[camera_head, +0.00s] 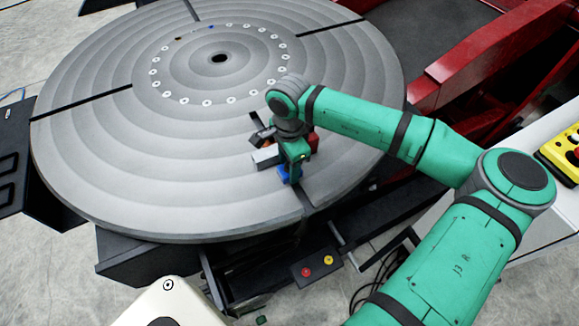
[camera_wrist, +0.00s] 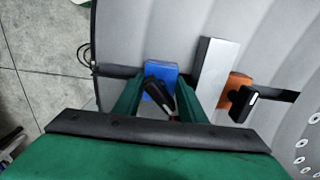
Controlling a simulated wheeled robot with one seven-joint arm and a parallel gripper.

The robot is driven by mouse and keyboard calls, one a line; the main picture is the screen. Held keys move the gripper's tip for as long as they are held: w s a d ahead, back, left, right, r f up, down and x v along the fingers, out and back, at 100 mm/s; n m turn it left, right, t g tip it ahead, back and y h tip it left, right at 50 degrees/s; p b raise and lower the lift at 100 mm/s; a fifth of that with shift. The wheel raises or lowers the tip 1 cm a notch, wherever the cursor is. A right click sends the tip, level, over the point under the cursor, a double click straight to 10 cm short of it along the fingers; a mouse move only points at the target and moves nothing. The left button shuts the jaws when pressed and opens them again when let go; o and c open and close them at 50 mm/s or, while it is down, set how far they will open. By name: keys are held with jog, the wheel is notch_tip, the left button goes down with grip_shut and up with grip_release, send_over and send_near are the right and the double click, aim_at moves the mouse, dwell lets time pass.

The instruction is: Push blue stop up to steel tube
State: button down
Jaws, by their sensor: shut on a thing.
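The blue stop (camera_head: 283,173) is a small block on the round grey table, partly hidden by my gripper (camera_head: 291,163). In the wrist view the blue stop (camera_wrist: 161,69) sits over a dark slot, with a black handle (camera_wrist: 158,94) on it. My gripper (camera_wrist: 159,90) has its green fingers on either side of the blue stop and is shut on it. The steel tube (camera_wrist: 215,72), a pale grey bar, lies to the right of the blue stop, with a narrow gap between them. The tube (camera_head: 266,157) also shows in the head view.
An orange-red block (camera_wrist: 237,84) with a black handle stands against or close to the tube's far side. The slotted round table (camera_head: 110,150) is otherwise mostly clear. A red frame (camera_head: 460,70) and a white cabinet with a yellow control box (camera_head: 565,150) stand at right.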

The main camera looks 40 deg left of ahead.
jog(key=shift+s+d, duration=0.3)
jog(key=shift+d, duration=0.4)
dwell(2.0)
jog(key=c, duration=1)
grip_release()
jog(key=shift+c, duration=0.2)
jog(key=shift+o, duration=0.6)
jog(key=o, duration=0.4)
jog(key=shift+c, duration=0.2)
jog(key=shift+w, duration=0.1)
